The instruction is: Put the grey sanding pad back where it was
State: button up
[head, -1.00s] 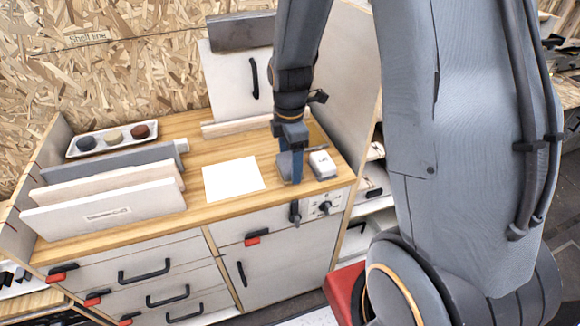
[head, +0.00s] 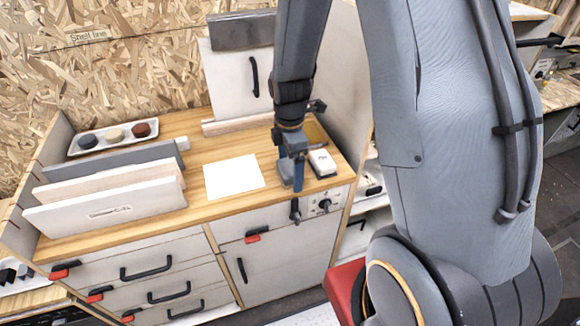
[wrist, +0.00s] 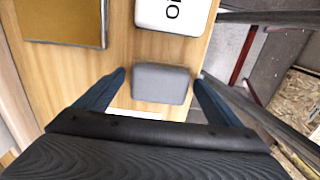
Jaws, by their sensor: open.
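The grey sanding pad (wrist: 160,83) is a small rounded block between my fingers in the wrist view. In the head view the grey pad (head: 286,171) is partly hidden by my gripper, near the front right of the wooden worktop (head: 205,210). My gripper (wrist: 160,76) is open, with one blue finger on each side of the pad and a small gap showing at each side. In the head view my gripper (head: 293,172) points down at the worktop. I cannot tell whether the pad rests fully on the wood.
A white box with dark lettering (head: 322,163) stands close right of my gripper. A white sheet (head: 233,177) lies to the left. Upright panels (head: 105,207) and a tray of three round pieces (head: 72,151) are further left. A brownish plate (wrist: 65,25) lies behind.

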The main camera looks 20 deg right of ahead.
aim_at(290, 166)
notch_tip(290, 166, up, 12)
jog(key=b, duration=0.4)
jog(key=s+f+m+t, duration=0.2)
jog(key=s+m, duration=0.7)
jog(key=m, duration=0.9)
jog(key=shift+s, duration=0.2)
jog(key=shift+g, duration=0.3)
notch_tip(290, 166, down, 4)
jog(key=b, duration=0.3)
jog(key=shift+f, duration=0.15)
